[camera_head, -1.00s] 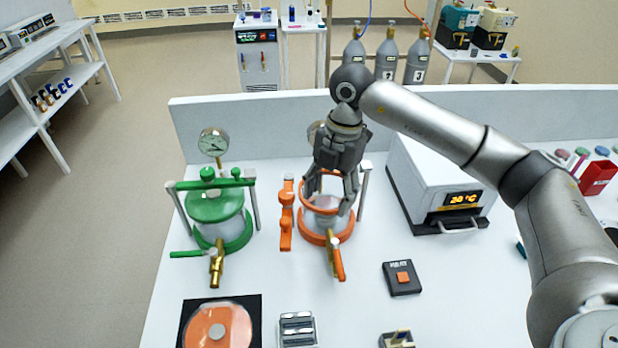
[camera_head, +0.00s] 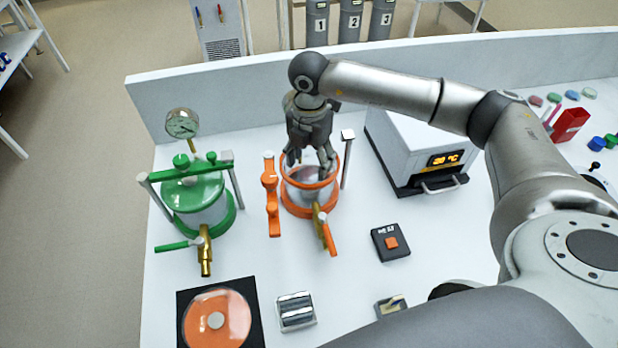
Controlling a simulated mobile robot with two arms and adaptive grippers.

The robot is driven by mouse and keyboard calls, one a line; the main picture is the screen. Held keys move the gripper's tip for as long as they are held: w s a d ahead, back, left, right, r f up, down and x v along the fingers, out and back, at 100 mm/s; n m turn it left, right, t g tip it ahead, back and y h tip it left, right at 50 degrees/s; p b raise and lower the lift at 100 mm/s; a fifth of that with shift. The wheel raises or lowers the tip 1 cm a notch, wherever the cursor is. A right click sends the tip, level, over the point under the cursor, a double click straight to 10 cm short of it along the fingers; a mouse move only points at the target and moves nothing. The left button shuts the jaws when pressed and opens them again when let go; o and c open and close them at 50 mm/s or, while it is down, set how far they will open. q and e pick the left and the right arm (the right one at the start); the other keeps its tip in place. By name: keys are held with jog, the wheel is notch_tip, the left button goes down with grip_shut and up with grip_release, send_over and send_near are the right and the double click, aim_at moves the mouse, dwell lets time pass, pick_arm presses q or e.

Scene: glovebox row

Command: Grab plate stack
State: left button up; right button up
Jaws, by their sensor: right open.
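An orange-rimmed chamber (camera_head: 309,202) stands open on the white bench. Something pale (camera_head: 309,176) shows inside its opening; I cannot make out separate plates, and my gripper hides part of it. My right gripper (camera_head: 308,165) points down at this opening from above, fingers spread apart. Its fingertips overlap the opening; how deep they reach is unclear. I see nothing held between them. My left gripper is not in view.
A green lidded chamber (camera_head: 197,205) with a gauge stands at left. An orange disc (camera_head: 216,320) lies on a black mat in front. A white heater box (camera_head: 415,150) is close at right, beside a button box (camera_head: 391,243). Bare bench lies between.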

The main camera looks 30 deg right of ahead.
aim_at(309, 173)
notch_tip(309, 173, down, 2)
jog(key=shift+s+f+p, duration=0.1)
jog(key=shift+s+p, duration=0.05)
jog(key=shift+p, duration=0.2)
jog(key=shift+f, duration=0.4)
jog(key=c, duration=1.1)
jog(key=shift+r, duration=0.1)
